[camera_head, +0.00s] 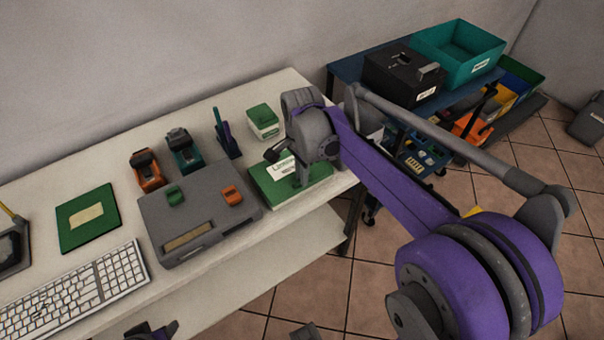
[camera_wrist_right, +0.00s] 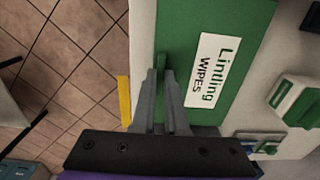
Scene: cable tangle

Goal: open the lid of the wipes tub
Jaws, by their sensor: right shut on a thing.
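The wipes tub (camera_head: 318,178) is a flat green box with a white label, lying near the right end of the white desk. Its lid looks flat and down. In the right wrist view the green lid (camera_wrist_right: 190,22) fills the upper middle, with the label reading "Lintling WIPES". My right gripper (camera_head: 301,180) reaches down over the tub; in its wrist view the fingers (camera_wrist_right: 162,75) are shut on a small green tab (camera_wrist_right: 160,62) near the lid's edge. The wrist hides part of the tub in the head view.
Left of the tub is a grey device (camera_head: 195,215) with green and orange parts. Behind stand a green-and-white box (camera_head: 264,121) and several small tools. A keyboard (camera_head: 75,290) lies at left. A cart (camera_head: 345,70) with bins stands beyond the desk's right end.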

